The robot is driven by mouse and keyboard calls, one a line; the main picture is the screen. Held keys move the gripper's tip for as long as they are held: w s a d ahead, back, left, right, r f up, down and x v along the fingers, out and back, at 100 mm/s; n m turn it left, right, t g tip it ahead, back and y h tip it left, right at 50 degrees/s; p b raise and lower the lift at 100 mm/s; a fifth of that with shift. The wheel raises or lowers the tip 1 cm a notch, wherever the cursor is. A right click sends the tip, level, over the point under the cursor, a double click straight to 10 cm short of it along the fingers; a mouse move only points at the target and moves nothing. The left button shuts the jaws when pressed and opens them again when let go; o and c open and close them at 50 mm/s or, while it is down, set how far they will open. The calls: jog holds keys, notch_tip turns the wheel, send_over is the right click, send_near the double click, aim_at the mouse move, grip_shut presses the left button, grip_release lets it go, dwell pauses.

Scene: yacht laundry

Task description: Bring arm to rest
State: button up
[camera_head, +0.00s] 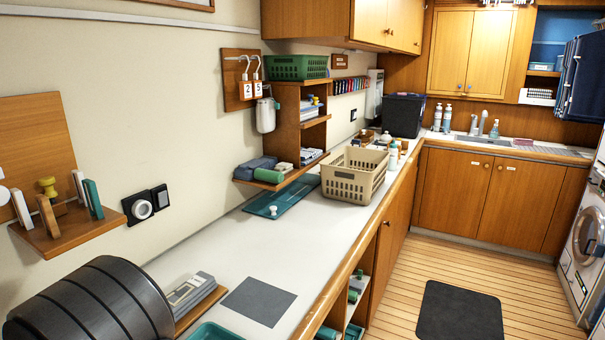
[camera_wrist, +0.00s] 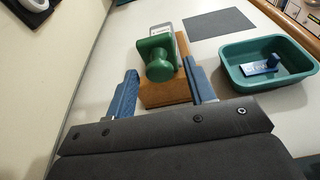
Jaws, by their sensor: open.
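My gripper (camera_wrist: 159,72) shows in the wrist view with its two blue fingers wide apart. It is open, with nothing held. A green round-knobbed piece (camera_wrist: 158,66), which looks like a stamp, stands on a wooden board (camera_wrist: 165,94) beyond and between the fingers, with clear gaps on both sides. A grey item (camera_wrist: 182,42) lies behind it on the board. In the head view the gripper does not show; a large dark rounded shape at the lower left hides part of the counter.
A teal tray (camera_wrist: 273,88) holding a blue piece (camera_wrist: 262,66) stands right of the board. A grey mat (camera_head: 258,301) lies on the white counter (camera_head: 250,243). A wooden wall shelf (camera_head: 70,228) is at left; a beige basket (camera_head: 353,175) stands further back. The mid-counter is mostly clear.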

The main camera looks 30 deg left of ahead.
jog(key=f+v, duration=0.1)
jog(key=v, duration=1.6)
jog(key=r+x, duration=0.1)
jog(key=x, duration=1.6)
jog(key=s+r+g, duration=0.2)
jog(key=s+r, duration=0.3)
jog(key=s, duration=0.6)
jog(key=w+d+r+m+g+y, duration=0.1)
jog(key=w+d+r+m+g, duration=0.1)
jog(key=w+d+m+g, duration=0.5)
jog(key=w+d+r+m+g+y, duration=0.1)
jog(key=w+r+m+g+y, duration=0.3)
jog(key=m, duration=0.8)
notch_tip(320, 180, up, 4)
jog(key=w+y, duration=0.1)
jog(key=w, duration=0.1)
jog(key=shift+w+d+f, duration=0.2)
jog(key=shift+w+d, duration=0.1)
jog(key=shift+d, duration=0.05)
